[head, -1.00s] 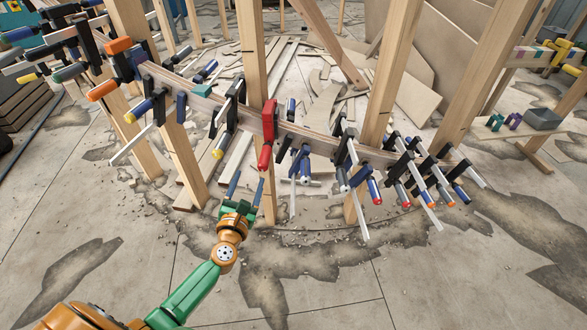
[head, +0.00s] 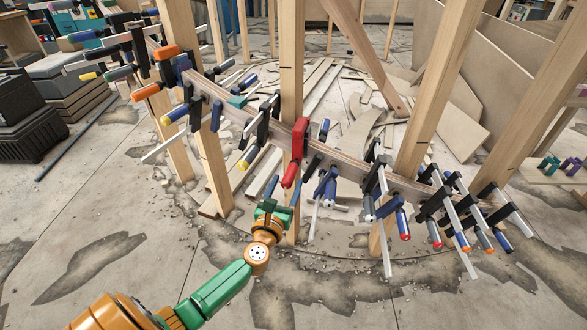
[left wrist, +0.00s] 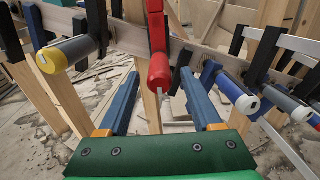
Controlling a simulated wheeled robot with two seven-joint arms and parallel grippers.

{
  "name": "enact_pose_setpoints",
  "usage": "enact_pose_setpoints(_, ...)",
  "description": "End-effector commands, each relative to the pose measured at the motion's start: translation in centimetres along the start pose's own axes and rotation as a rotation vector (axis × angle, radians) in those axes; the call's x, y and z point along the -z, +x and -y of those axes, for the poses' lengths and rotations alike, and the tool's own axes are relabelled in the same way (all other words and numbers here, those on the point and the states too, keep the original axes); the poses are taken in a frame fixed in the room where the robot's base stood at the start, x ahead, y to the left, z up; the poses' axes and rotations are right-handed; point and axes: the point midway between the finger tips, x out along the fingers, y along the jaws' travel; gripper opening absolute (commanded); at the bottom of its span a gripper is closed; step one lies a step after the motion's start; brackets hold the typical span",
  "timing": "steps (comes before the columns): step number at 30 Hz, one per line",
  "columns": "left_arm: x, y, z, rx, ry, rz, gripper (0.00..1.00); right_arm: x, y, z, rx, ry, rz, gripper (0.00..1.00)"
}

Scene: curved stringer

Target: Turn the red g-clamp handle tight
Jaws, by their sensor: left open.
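The red g-clamp (head: 300,138) sits on the curved wooden stringer (head: 258,119) near the middle of the head view. Its red handle (head: 291,174) hangs down at a slant toward me. My left gripper (head: 283,191) is just below the handle in the head view. In the left wrist view its two blue fingers (left wrist: 163,100) are wide apart, one on each side of the handle's line, with nothing between them. My right gripper is not in view.
Several black clamps with blue, yellow and orange handles crowd the stringer on both sides. A yellow-ended clamp handle (left wrist: 62,55) and a blue handle (left wrist: 236,95) flank the red one. Wooden posts (head: 291,70) stand close behind.

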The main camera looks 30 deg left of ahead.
Motion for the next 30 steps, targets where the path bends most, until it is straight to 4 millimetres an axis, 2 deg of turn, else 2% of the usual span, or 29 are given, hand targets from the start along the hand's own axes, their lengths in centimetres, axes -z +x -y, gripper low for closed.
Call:
enact_pose_setpoints(6,0.1,4.0,-0.1,-0.002,0.003,0.004,0.66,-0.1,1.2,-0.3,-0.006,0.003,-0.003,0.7)
enact_pose_setpoints(9,0.2,5.3,0.0,-0.001,0.002,0.002,0.66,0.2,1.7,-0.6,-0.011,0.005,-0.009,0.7)
enact_pose_setpoints(13,0.0,6.1,0.0,0.0,0.002,0.001,0.66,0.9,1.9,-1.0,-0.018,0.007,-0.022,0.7)
enact_pose_setpoints(20,0.0,6.2,0.0,0.0,0.002,0.001,0.66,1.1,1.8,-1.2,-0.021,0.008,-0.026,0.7)
enact_pose_setpoints(27,0.0,6.2,0.0,0.0,0.002,0.001,0.01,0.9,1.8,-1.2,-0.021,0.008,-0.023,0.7)
enact_pose_setpoints(30,0.0,6.2,0.0,0.0,0.002,0.001,0.0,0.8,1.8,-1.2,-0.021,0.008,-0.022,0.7)
